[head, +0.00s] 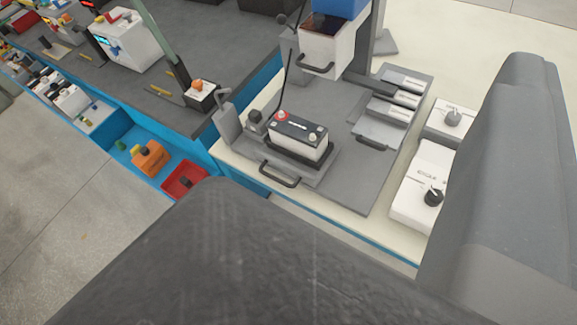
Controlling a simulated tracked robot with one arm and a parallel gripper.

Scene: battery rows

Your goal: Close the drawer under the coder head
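The coder head (327,48) is a white box with a blue top and a dark handle, at the top centre. The drawer (246,153) is a grey tray with a dark bar handle (280,176) on its front edge. It stands out in front of the coder head and bears a white battery (298,140) with a dark top and a red cap, seated in a black holder. My gripper (372,125) shows as two large dark parts in the foreground, spread wide apart. It looks open and empty, and nothing shows it touching the drawer.
White boxes with knobs (424,187) and grey slotted blocks (390,108) stand right of the drawer. A red tray (186,180) sits below. Floor is clear at lower left.

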